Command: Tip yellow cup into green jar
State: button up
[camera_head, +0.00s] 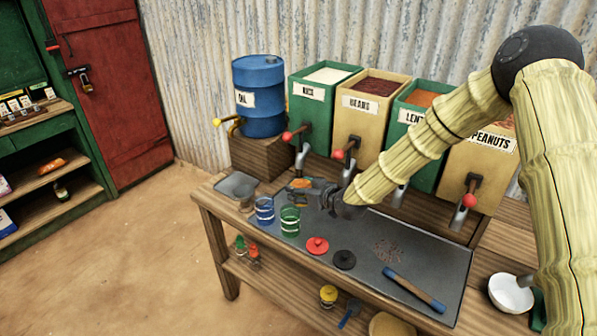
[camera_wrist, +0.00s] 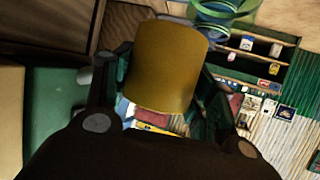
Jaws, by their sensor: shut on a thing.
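The yellow cup (camera_wrist: 166,68) fills the middle of the wrist view, between the two dark fingers of my gripper (camera_wrist: 165,85), which is shut on it. Its mouth and contents do not show there. In the head view my gripper (camera_head: 322,192) is low over the back left of the metal work surface, and I cannot clearly make out the cup. The green jar (camera_head: 289,222) stands upright at the front left, in front of my gripper and apart from it. Green rings, likely this jar (camera_wrist: 222,12), show past the cup at the top of the wrist view.
A blue jar (camera_head: 264,210) stands just left of the green jar. A red lid (camera_head: 317,246), a black lid (camera_head: 344,260) and a blue-handled tool (camera_head: 415,290) lie to the right. Bins with taps and a blue oil drum (camera_head: 258,95) line the back.

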jog(key=shift+w+a+r+n+y, duration=0.15)
jog(key=shift+w+a+r, duration=0.05)
jog(key=shift+w, duration=0.45)
jog(key=shift+w+a+r+n+y, duration=0.15)
jog(key=shift+w+a+r, duration=0.05)
jog(key=shift+w, duration=0.4)
jog(key=shift+s+a+f+n+t+b, duration=0.1)
jog(key=shift+s+f+n+t+b, duration=0.2)
jog(key=shift+n+t+b, duration=0.25)
jog(key=shift+s+a+f+n+t+b, duration=0.15)
jog(key=shift+f+n+t+b, duration=0.2)
jog(key=shift+n+b, duration=0.4)
jog(key=shift+f+n+t+b, duration=0.15)
jog(key=shift+n+t+b, duration=1.2)
jog(key=shift+n, duration=0.55)
jog(key=shift+s+a+f+n+t+b, duration=0.15)
jog(key=shift+n+t+b, duration=0.1)
jog(key=shift+n+b, duration=0.4)
jog(key=shift+s+d+f+n+t+b, duration=0.15)
jog(key=shift+n+t+b, duration=0.1)
jog(key=shift+n+b, duration=0.4)
jog(key=shift+a+f+n+t+b, duration=0.15)
jog(key=shift+n+t+b, duration=0.1)
jog(key=shift+n+b, duration=0.35)
jog(key=shift+n+y, duration=0.3)
